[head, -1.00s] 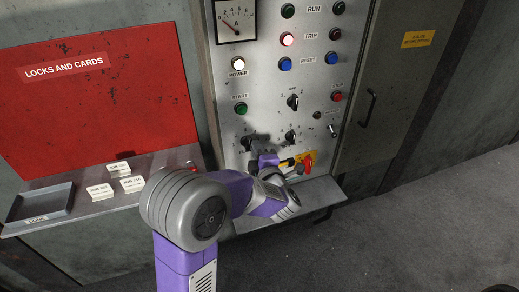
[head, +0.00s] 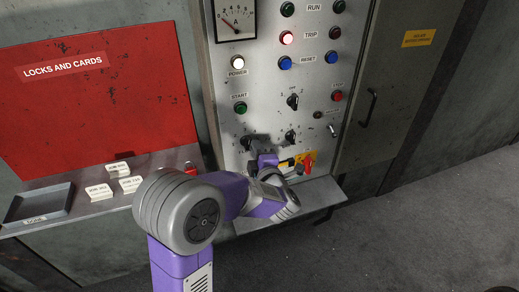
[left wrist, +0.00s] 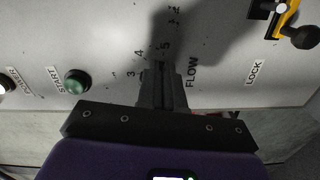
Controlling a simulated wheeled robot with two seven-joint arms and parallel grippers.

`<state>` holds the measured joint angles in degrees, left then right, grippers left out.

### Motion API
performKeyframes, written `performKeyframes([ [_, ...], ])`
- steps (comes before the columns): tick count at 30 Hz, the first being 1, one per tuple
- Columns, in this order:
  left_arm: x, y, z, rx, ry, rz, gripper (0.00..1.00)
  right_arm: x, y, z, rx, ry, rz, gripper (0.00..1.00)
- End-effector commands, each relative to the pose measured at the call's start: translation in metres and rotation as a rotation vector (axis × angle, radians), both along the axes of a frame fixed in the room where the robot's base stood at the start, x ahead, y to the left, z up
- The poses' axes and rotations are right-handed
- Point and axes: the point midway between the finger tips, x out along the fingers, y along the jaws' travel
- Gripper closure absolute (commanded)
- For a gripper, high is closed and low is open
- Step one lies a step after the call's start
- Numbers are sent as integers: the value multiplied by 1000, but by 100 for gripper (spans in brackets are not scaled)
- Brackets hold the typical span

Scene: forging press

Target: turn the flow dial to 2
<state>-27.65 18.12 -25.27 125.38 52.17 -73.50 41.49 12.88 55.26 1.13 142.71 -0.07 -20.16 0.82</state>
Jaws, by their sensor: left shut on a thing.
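The flow dial is on the lower left of the grey panel (head: 225,105). My left gripper (head: 255,145) is at it, and its fingers are shut on the dial. In the left wrist view the dark fingers (left wrist: 162,88) reach up to the panel and cover most of the dial. The FLOW label (left wrist: 192,72) is just right of them. The marks 3, 4 and 5 show around the fingers, but the dial's pointer is hidden, so I cannot tell its setting. My right gripper is not in view.
Another black dial (head: 290,137) is right of the gripper. A green START button (head: 240,107) is above it. A red handle (head: 308,162) on a yellow plate is to the lower right. A shelf with white cards (head: 100,191) and a grey tray (head: 62,193) are left.

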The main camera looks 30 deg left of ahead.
Motion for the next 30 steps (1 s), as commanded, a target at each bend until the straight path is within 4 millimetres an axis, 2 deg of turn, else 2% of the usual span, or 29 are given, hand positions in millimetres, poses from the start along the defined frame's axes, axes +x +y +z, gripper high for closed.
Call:
performKeyframes([
  [1, -11, 20, 3, 9, -12, 63, 100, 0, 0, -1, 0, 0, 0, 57],
  [4, -11, 20, 3, 8, -12, 64, 100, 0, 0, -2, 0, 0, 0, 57],
  [17, -10, 18, 3, 10, -12, 63, 100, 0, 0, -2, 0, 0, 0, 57],
  [30, 2, 3, 1, 8, -13, 62, 100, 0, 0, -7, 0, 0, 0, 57],
])
